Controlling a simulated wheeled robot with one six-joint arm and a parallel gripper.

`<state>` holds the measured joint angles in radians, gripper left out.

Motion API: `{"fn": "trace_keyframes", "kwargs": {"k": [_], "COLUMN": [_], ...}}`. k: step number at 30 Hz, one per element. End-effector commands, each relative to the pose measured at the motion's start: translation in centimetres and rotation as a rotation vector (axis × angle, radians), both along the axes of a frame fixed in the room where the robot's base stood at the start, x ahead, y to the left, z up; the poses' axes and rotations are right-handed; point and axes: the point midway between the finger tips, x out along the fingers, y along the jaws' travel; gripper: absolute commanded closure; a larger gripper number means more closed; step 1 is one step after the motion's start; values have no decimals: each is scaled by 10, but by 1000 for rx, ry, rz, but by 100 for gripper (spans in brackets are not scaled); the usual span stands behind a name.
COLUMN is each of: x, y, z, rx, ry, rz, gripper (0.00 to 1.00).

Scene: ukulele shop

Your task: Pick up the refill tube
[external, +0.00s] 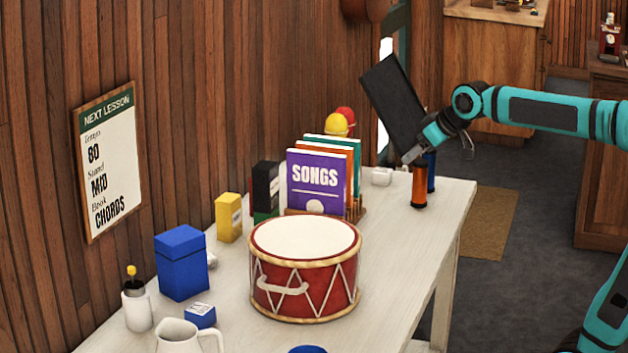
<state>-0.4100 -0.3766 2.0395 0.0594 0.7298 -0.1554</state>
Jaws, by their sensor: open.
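An orange tube (419,187) with dark ends stands upright near the far right corner of the white table. A dark blue tube (432,172) stands close behind it, partly hidden by the orange tube and my gripper. No label shows, so I cannot tell which is the refill tube. My gripper (413,157) is open, just above and left of the orange tube's top, tilted downward from the right. Nothing shows held in it. Whether a fingertip touches the tube is not clear.
A black tilted panel (394,105) rises right behind my gripper. A small white object (381,176) lies left of the tubes. Songbooks (318,180) in a rack and a red drum (304,270) stand further left. The table (408,245) is bare in front of the tubes.

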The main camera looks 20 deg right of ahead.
Motion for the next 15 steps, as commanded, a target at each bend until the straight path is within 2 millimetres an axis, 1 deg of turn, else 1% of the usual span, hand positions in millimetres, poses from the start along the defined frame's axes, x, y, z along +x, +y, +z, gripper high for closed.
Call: {"fn": "trace_keyframes", "kwargs": {"k": [1, 3, 6, 9, 12, 15], "x": [5, 9, 13, 14, 13, 13], "y": [19, 41, 73, 100, 120, 132], "z": [-7, -17, -29, -40, -49, -54], "rx": [-20, -50, -90, -127, -155, -175], "ry": [40, 94, 166, 227, 271, 298], "rz": [35, 80, 141, 196, 236, 260], "gripper": [42, 42, 42, 42, 42, 42]}}
